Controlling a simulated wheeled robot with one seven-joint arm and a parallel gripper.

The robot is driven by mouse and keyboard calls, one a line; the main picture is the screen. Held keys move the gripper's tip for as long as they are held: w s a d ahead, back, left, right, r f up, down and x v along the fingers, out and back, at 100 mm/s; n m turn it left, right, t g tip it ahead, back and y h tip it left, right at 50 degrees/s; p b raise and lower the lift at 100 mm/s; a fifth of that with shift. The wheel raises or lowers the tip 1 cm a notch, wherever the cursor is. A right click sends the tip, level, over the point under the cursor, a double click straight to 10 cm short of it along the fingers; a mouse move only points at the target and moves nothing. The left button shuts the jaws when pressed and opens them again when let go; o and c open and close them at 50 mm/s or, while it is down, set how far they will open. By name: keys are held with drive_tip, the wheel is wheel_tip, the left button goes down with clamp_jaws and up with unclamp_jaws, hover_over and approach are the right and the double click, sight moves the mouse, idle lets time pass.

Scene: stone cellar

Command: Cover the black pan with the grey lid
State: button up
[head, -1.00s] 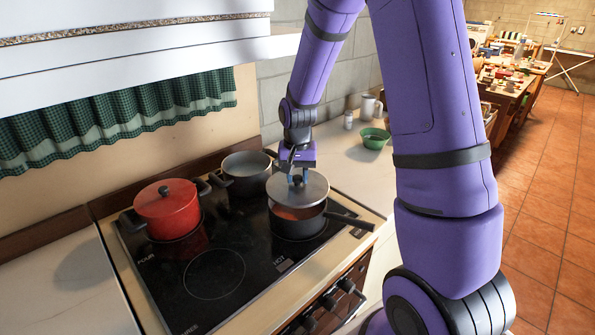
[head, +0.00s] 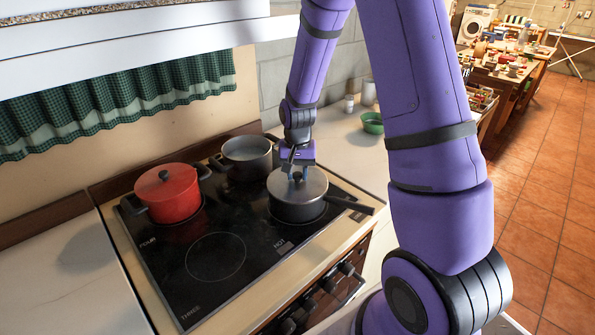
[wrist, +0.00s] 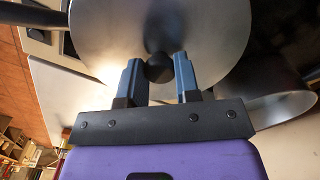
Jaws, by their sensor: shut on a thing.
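The black pan (head: 297,212) stands on the right front part of the cooktop, its long handle pointing right. The grey lid (head: 312,188) lies over its mouth and looks level on the rim; the pan's inside is hidden. My gripper (head: 297,174) is above the lid, shut on its dark knob. In the wrist view the gripper (wrist: 159,66) has one blue finger on each side of the knob, and the lid (wrist: 110,35) fills the top middle.
A red lidded pot (head: 168,196) stands on the left of the cooktop (head: 245,235). An open dark pot (head: 247,158) stands behind the pan. A green bowl (head: 372,123) sits on the counter at the right. The front left burner is clear.

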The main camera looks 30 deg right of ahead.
drive_tip(key=o, duration=1.1)
wheel_tip(320, 180, up, 11)
drive_tip(key=shift+f, duration=0.1)
